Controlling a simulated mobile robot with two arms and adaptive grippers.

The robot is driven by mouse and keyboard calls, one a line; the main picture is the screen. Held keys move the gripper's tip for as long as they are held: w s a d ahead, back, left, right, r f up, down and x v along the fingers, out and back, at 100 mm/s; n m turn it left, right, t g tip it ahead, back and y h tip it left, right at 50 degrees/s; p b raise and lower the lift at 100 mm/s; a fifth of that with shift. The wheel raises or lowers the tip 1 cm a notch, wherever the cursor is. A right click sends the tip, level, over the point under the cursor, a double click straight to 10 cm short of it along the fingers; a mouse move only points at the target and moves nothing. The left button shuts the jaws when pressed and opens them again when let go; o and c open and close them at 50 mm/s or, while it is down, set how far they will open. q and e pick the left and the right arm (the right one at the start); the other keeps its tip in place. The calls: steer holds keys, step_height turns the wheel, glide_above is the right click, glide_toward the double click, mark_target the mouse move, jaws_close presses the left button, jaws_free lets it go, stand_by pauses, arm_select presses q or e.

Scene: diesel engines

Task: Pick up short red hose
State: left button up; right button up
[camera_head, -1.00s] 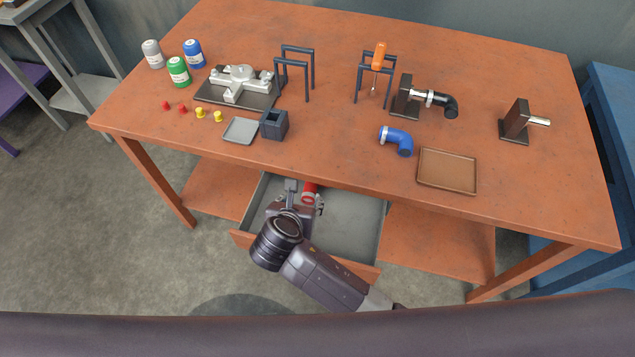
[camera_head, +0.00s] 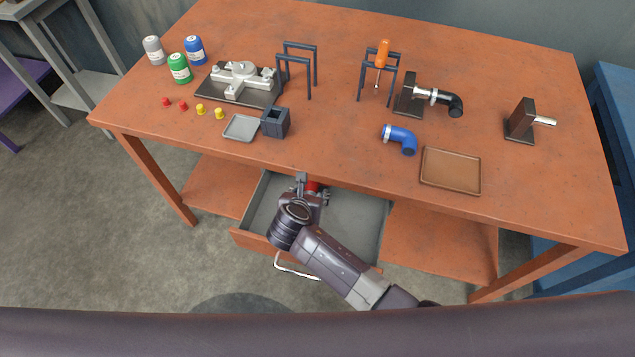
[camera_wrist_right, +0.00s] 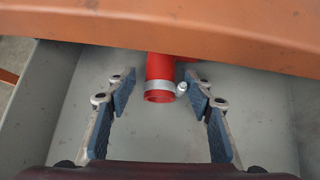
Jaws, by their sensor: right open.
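The short red hose (camera_wrist_right: 160,70) lies in the open drawer (camera_head: 350,215), with a metal clamp around its near end. Its far part is hidden under the table edge in the right wrist view. In the head view only a small red part of the hose (camera_head: 312,186) shows beside my gripper. My right gripper (camera_head: 314,192) is inside the drawer opening, open. In the right wrist view its two blue-padded fingers (camera_wrist_right: 160,82) stand apart, one on each side of the hose's near end, without visibly gripping it. My left gripper is not in view.
The orange table edge (camera_wrist_right: 200,30) overhangs the back of the drawer. The drawer handle (camera_head: 297,270) is at the front. On the tabletop are a blue hose (camera_head: 402,141), a brown tray (camera_head: 451,171) and a screwdriver on a stand (camera_head: 382,55). The drawer floor around the hose looks clear.

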steer(key=c, duration=1.1)
